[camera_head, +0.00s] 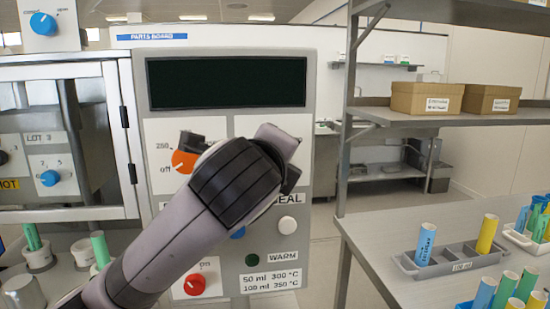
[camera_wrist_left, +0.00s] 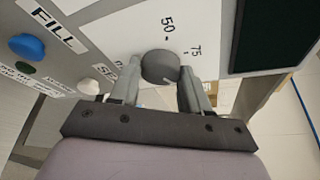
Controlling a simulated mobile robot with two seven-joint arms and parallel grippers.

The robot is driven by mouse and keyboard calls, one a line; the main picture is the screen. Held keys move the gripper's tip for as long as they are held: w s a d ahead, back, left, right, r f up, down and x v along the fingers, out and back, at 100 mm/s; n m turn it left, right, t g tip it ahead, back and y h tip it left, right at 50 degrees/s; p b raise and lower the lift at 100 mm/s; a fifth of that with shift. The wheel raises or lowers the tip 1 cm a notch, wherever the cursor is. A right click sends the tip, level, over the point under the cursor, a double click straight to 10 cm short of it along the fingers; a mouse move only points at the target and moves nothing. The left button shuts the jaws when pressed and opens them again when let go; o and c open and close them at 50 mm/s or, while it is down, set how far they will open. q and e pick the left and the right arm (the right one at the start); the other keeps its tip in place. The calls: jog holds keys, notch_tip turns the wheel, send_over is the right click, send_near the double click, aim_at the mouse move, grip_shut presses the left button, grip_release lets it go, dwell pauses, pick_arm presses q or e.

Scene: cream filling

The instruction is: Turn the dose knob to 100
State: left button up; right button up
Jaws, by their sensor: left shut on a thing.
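The dose knob (camera_wrist_left: 160,66) is a round dark grey knob on a white plate marked 50 and 75 in the left wrist view. A short pale mark shows low on its face; I cannot tell which value it points to. My left gripper (camera_wrist_left: 159,82) has one finger on each side of the knob and is shut on it. In the head view my left arm reaches up to the panel (camera_head: 325,100), and its wrist hides the dose knob. My right gripper is in neither view.
An orange knob (camera_head: 183,162) marked off and 250 sits left of my wrist. Below are a red knob (camera_head: 194,284) and a white button (camera_head: 288,224). A blue FILL button (camera_wrist_left: 27,46) is nearby. A table with a grey tray (camera_head: 406,264) stands right.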

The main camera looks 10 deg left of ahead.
pick_arm(q)
jog(key=shift+f, duration=0.1)
dwell(0.4)
jog(key=o, duration=1)
jog(key=shift+s, duration=0.15)
jog(key=shift+s+d+r+b, duration=0.1)
jog(key=shift+s+r+b, duration=0.15)
jog(key=shift+s, duration=0.9)
jog(key=shift+s+d+r+b, duration=0.15)
jog(key=shift+s+r, duration=0.1)
jog(key=shift+s, duration=0.85)
jog(key=shift+s+r+b, duration=0.2)
jog(key=shift+s+r, duration=0.05)
jog(key=shift+s, duration=0.9)
